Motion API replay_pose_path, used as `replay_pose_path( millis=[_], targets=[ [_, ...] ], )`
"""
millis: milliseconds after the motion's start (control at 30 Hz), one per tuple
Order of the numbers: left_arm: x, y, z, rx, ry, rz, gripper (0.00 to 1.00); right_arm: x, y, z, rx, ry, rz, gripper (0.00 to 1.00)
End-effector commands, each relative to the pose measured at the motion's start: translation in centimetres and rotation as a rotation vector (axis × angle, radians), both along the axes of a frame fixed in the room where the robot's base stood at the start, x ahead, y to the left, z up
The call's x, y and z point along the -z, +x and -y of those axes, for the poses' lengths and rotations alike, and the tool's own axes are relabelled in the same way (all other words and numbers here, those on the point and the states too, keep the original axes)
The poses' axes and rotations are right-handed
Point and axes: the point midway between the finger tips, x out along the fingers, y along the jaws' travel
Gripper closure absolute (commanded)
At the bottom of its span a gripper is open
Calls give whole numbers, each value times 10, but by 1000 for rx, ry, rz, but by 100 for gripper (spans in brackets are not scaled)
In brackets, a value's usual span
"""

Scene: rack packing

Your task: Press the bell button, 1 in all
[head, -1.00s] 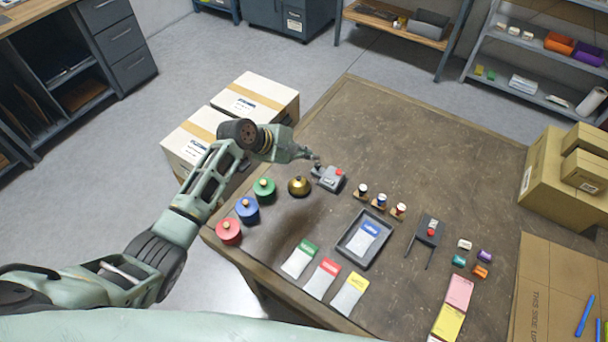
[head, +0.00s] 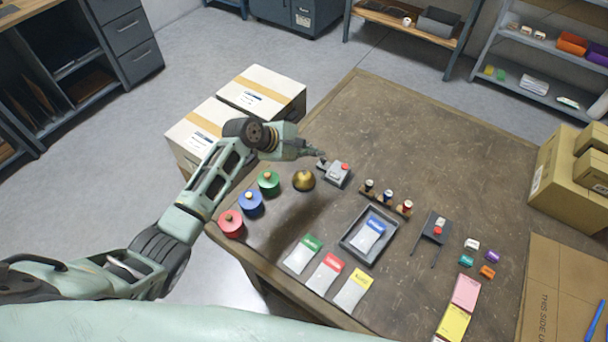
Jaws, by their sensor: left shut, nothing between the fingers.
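The bell (head: 304,181) is a small brass dome on the brown table, between the green-topped round pot and a grey box with a red button. My left gripper (head: 319,154) is shut and empty. It shows above and slightly right of the bell in the head view, close to the grey box (head: 335,175). It appears to be in the air, apart from the bell; its exact height is hard to tell. My right gripper is not in view.
Green (head: 268,184), blue (head: 251,204) and red (head: 231,224) pots stand left of the bell. A dark tray (head: 352,248) with a blue-topped packet, other packets and a small stand (head: 433,229) lie to the right. The table's far part is clear.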

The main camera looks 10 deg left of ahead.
Motion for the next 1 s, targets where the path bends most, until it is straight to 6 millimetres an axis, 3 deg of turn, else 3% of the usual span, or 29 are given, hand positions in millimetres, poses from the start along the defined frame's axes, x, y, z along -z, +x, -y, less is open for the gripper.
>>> replay_pose_path(
  millis=[33,333,600,1000],
  targets=[
    [13,0,0,1,0,1,100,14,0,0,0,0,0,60],
    [46,0,0,1,1,1,100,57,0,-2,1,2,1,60],
    [65,0,0,1,0,-1,100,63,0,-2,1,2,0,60],
    [66,0,0,1,1,0,100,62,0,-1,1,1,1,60]
  ],
)
